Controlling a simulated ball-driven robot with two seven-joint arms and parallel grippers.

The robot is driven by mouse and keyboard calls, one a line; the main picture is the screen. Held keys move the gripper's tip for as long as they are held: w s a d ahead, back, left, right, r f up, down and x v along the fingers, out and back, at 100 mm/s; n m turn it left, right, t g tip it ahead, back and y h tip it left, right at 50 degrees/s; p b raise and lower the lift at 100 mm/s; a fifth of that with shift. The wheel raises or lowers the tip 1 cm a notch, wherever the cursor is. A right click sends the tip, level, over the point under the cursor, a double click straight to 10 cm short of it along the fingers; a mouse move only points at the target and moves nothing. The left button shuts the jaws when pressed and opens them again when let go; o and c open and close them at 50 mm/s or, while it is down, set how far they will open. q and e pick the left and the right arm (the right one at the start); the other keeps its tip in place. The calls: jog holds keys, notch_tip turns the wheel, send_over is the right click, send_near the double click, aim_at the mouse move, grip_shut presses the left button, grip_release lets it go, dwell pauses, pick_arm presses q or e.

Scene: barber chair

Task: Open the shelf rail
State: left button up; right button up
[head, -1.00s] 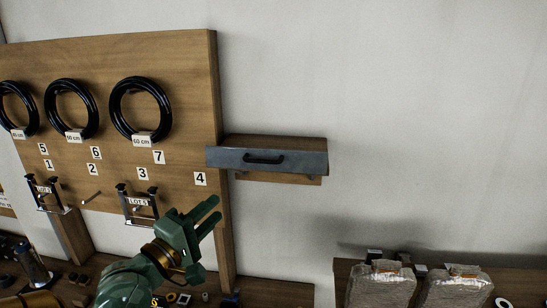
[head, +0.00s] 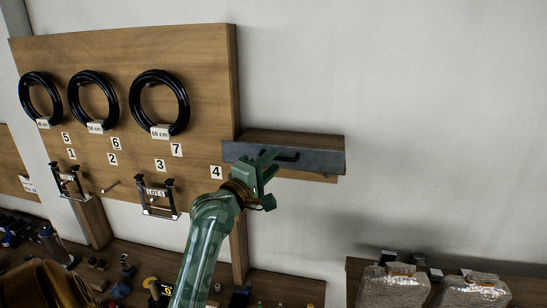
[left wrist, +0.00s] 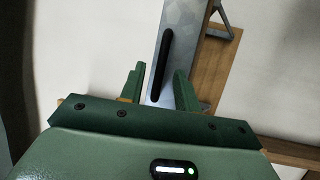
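The shelf rail (head: 325,162) is a grey metal front on a small wooden shelf (head: 300,138) on the wall, right of the pegboard. Its black handle (left wrist: 163,60) runs lengthwise in the left wrist view. In the head view my gripper partly covers the handle. My left gripper (head: 275,163) is at the rail's front. In the left wrist view its two green fingers (left wrist: 160,72) are apart, one on each side of the handle's near end. I see gaps beside the handle, so it is not clamped. My right gripper is not in view.
A wooden board (head: 120,120) with black cable coils (head: 159,104) and numbered labels stands left of the shelf. A workbench (head: 290,288) with small parts lies below. Wrapped packages (head: 393,285) sit at lower right. The wall right of the shelf is clear.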

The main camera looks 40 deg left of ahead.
pick_arm(q)
jog(key=shift+w+r, duration=0.1)
jog(key=shift+w, duration=0.7)
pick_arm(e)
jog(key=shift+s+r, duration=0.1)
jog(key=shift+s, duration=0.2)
